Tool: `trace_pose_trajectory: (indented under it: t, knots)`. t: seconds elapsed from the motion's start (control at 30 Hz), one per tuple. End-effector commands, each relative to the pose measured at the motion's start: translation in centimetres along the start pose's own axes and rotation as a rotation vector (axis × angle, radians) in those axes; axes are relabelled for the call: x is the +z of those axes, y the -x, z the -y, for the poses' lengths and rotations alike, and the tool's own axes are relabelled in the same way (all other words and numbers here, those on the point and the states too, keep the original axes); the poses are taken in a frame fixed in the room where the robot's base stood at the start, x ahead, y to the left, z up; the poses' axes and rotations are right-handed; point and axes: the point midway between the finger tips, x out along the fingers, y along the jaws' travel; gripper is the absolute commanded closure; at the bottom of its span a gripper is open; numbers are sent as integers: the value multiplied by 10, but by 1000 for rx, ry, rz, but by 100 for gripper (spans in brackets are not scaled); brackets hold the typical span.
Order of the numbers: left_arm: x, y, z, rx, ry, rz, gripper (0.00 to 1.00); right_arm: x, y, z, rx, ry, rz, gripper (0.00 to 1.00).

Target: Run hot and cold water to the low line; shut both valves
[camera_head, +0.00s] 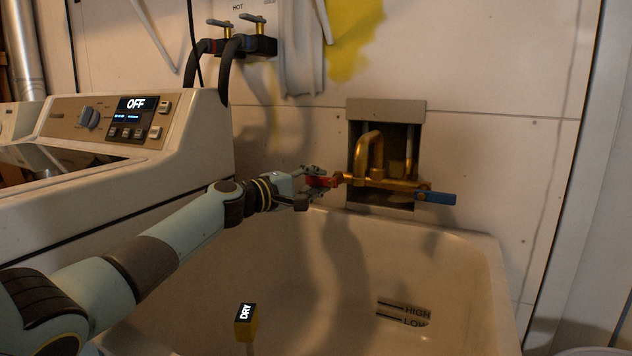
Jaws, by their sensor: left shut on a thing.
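My left gripper (309,188) is shut on the red valve handle (322,182) at the left end of the brass faucet (385,182). The blue valve handle (436,197) sticks out to the right at the other end, with nothing touching it. The faucet sits in a wall recess above the utility sink (465,275). The sink's inner wall bears HIGH and LOW marks (403,312). A yellow sensor (246,328) in the sink reads DRY. I see no water in the visible part of the sink. My right gripper is not in view.
A washing machine (175,130) reading OFF stands to the left, close to my left arm. Hoses and valves (240,45) are on the wall above it. The space over the sink's right side is clear.

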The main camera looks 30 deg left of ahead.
Motion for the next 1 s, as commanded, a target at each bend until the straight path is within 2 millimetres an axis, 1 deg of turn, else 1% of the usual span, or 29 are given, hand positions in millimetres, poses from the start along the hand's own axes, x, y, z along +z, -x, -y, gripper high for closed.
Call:
trace_pose_trajectory:
  t: [0.13,0.3,0.83,1.0]
  knots:
    - [0,0,0,0,0,0,100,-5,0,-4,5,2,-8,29]
    - [0,0,-1,-3,-8,0,100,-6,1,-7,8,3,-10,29]
    - [0,0,-4,-28,-71,1,100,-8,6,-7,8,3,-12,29]
    - [1,0,-8,-45,-114,1,100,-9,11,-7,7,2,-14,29]
